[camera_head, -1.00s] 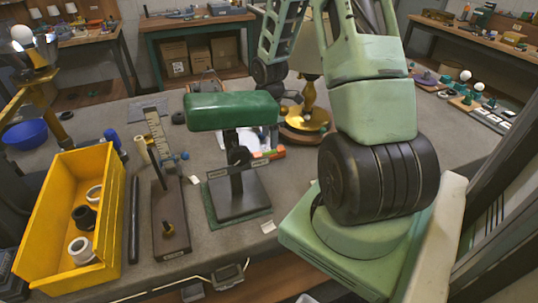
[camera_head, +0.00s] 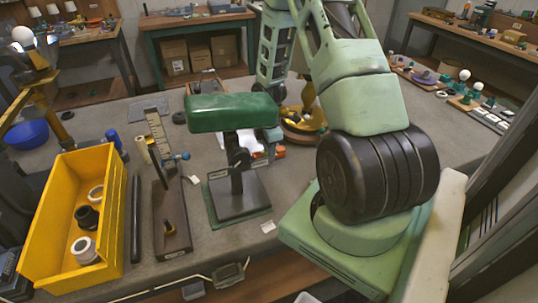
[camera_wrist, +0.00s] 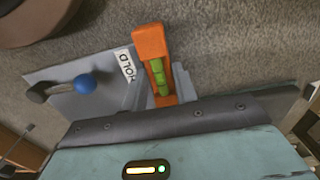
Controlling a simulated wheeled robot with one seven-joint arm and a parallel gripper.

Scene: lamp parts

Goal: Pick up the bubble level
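The bubble level, an orange bar with a green vial, shows in the wrist view (camera_wrist: 157,65). In the head view only a small orange part of it (camera_head: 279,152) shows beside the green-shaded lamp stand (camera_head: 233,112). My gripper (camera_wrist: 166,90) has pale grey fingers on both sides of the level's lower end, very near it. Whether they press on it I cannot tell. In the head view my gripper is mostly hidden behind the green shade. A white label reading HOLD (camera_wrist: 126,65) is left of the level in the wrist view.
A blue ball (camera_wrist: 85,83) and a dark round base (camera_wrist: 30,15) are near in the wrist view. In the head view, a brass lamp (camera_head: 300,128) stands behind, and a yellow bin (camera_head: 50,205) and a ruler stand (camera_head: 170,215) are at left.

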